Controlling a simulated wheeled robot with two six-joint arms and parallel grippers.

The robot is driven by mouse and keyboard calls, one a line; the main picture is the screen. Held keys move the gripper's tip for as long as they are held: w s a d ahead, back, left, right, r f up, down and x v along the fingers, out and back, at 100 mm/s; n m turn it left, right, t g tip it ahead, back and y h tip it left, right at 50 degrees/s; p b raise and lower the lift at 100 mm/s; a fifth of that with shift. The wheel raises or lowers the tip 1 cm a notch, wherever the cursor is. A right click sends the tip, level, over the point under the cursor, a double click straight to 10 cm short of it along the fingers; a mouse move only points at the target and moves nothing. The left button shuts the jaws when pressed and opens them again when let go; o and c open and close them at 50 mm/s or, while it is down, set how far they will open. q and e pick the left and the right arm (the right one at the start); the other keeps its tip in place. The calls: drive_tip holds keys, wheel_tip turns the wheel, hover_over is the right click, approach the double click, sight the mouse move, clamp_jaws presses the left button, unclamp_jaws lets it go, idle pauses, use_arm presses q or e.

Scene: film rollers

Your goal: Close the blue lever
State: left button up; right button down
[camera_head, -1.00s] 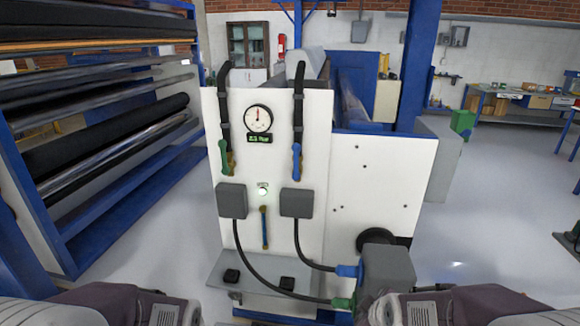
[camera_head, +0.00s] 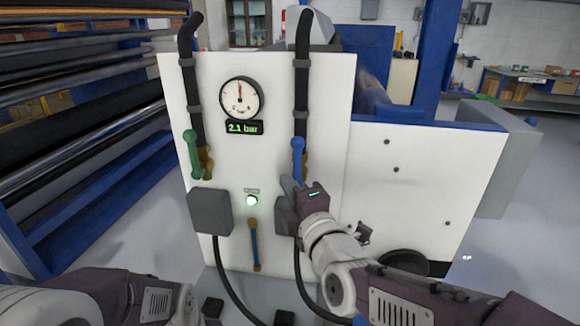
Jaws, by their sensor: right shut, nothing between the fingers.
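The blue lever (camera_head: 298,158) is on the right black hose pipe of the white panel, pointing upward along the pipe with brass fittings beside its lower end. My right gripper (camera_head: 290,184) is shut and empty, just below and slightly left of the blue lever. Its fingers are small and partly hidden, and I cannot tell if they touch the lever. My left arm shows at the bottom left, but its gripper is not in view.
A green lever (camera_head: 191,155) is on the left pipe. A round gauge (camera_head: 241,98) stands above a display (camera_head: 244,127) reading 2.1 bar. A grey box (camera_head: 210,211) and a thin blue handle (camera_head: 254,245) are lower on the white panel (camera_head: 330,100).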

sight(297, 164)
drive_tip(key=w, duration=0.9)
drive_tip(key=shift+w+d+p, duration=0.2)
drive_tip(key=shift+d+p, duration=0.1)
drive_tip(key=shift+p, duration=0.1)
drive_tip(key=shift+f, duration=0.1)
